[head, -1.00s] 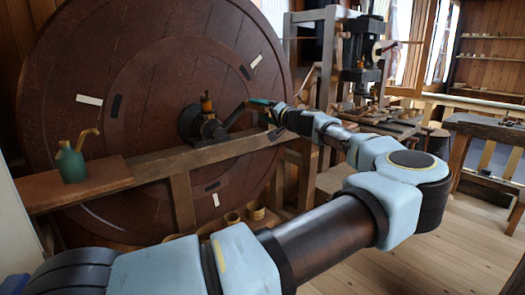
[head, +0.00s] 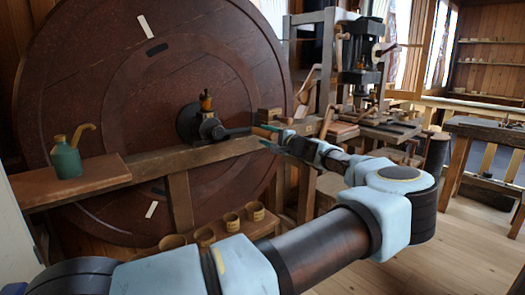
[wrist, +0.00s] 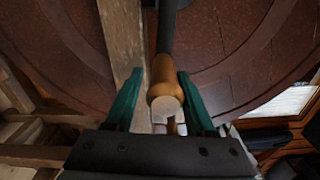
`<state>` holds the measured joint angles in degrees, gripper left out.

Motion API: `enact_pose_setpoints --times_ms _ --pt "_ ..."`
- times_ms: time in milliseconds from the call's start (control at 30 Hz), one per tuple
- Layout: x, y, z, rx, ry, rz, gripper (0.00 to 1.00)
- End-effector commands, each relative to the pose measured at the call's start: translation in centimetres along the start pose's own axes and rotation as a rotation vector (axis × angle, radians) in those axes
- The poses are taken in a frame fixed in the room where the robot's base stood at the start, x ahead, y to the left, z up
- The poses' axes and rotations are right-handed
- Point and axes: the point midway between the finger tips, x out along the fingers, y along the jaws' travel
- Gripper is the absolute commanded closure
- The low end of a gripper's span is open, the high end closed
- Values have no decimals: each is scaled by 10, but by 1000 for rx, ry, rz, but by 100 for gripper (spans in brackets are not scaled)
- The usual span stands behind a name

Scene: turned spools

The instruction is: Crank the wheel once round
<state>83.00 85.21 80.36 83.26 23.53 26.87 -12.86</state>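The big dark red wheel (head: 75,120) stands upright at the left in the head view, with white and black marks on its face. Its hub (head: 200,122) carries a dark crank arm (head: 238,130) pointing right, about level. The wooden crank handle (wrist: 168,88) shows in the wrist view between the green fingers. In the head view, the handle (head: 266,131) is partly hidden by my gripper (head: 268,138).
A wooden beam (head: 165,155) runs in front of the wheel below the hub. A green oil can (head: 66,158) stands on a board at its left end. Several small cups (head: 230,222) stand low in front. A machine (head: 360,60) and workbench (head: 480,127) are at the right.

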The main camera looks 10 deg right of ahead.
Motion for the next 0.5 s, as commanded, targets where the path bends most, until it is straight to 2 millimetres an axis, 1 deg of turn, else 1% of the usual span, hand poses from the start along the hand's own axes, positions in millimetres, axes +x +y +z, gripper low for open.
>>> enact_pose_setpoints --times_ms 33,300,500 --pt "1 6 1 32 -2 0 45" --pt "2 28 5 197 -6 -1 45" --pt "2 39 9 282 -7 -3 45"
